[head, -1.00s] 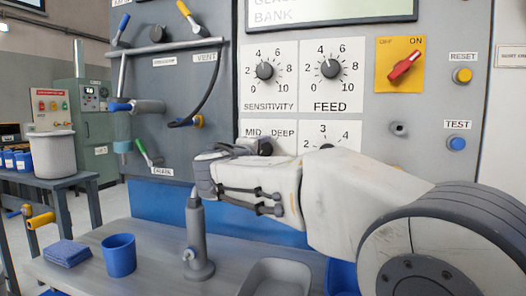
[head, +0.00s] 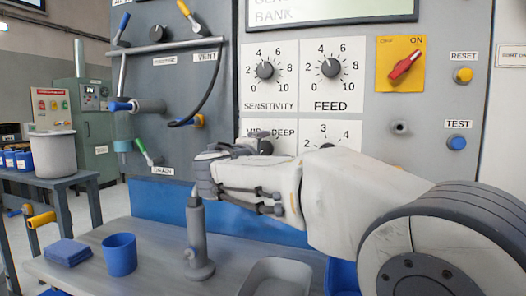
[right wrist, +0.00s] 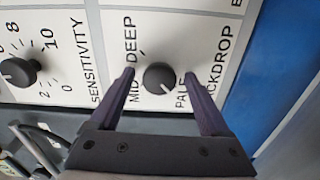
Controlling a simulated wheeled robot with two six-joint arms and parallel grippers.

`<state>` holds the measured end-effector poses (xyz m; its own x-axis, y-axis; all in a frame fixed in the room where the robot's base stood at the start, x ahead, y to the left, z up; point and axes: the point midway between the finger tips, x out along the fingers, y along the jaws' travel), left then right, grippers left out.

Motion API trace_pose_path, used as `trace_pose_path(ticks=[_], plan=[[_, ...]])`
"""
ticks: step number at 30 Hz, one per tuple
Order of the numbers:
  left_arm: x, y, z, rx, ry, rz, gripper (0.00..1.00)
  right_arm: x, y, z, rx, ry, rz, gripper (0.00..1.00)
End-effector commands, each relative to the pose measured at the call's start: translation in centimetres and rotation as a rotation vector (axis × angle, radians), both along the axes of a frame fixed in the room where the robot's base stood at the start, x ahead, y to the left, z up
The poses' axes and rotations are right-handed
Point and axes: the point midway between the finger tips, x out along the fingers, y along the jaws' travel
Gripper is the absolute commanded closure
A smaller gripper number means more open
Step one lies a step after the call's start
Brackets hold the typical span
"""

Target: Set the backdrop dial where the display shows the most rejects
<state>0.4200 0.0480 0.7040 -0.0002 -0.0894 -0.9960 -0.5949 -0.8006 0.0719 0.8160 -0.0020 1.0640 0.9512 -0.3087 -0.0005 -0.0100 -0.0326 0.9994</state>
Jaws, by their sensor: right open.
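The backdrop dial (right wrist: 157,77) is a black round knob on a white plate marked PALE, MID and DEEP. Its white mark appears to point toward PALE. My right gripper (right wrist: 160,75) is open, with one finger on each side of the knob; I cannot tell whether they touch it. In the head view the right gripper (head: 243,150) is at the panel by the knob (head: 265,147), and my arm hides much of the plate. The display (head: 330,10) is cut off by the top edge; only part of its text, ending in BANK, shows, and no reject reading is visible.
The sensitivity dial (head: 265,70) and feed dial (head: 330,67) are above. A red switch (head: 405,65), a yellow reset button (head: 462,75) and a blue test button (head: 457,143) are to the right. A blue cup (head: 119,255) and a grey post (head: 197,240) stand on the bench below.

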Motion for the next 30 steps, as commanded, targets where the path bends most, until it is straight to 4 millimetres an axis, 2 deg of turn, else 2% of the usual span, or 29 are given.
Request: trace_pose_path(ticks=[5,12,18,22,30], plan=[[0.0,0.0,-0.1,0.0,0.0,0.0,0.5,-1.5,0.5,0.1,0.001,-0.001,0.003,0.2],[0.0,0.0,-0.1,0.0,0.0,0.0,0.5,-6.0,2.1,0.0,0.001,0.0,0.006,0.2],[0.0,0.0,0.0,0.0,0.0,0.0,0.5,-8.9,3.0,0.0,0.001,0.001,0.004,0.2],[0.0,0.0,0.0,0.0,0.0,0.0,0.5,-9.8,3.3,0.0,0.0,0.0,0.003,0.2],[0.0,0.0,0.0,0.0,0.0,0.0,0.5,-9.9,3.3,0.0,0.0,0.0,0.001,0.2]])
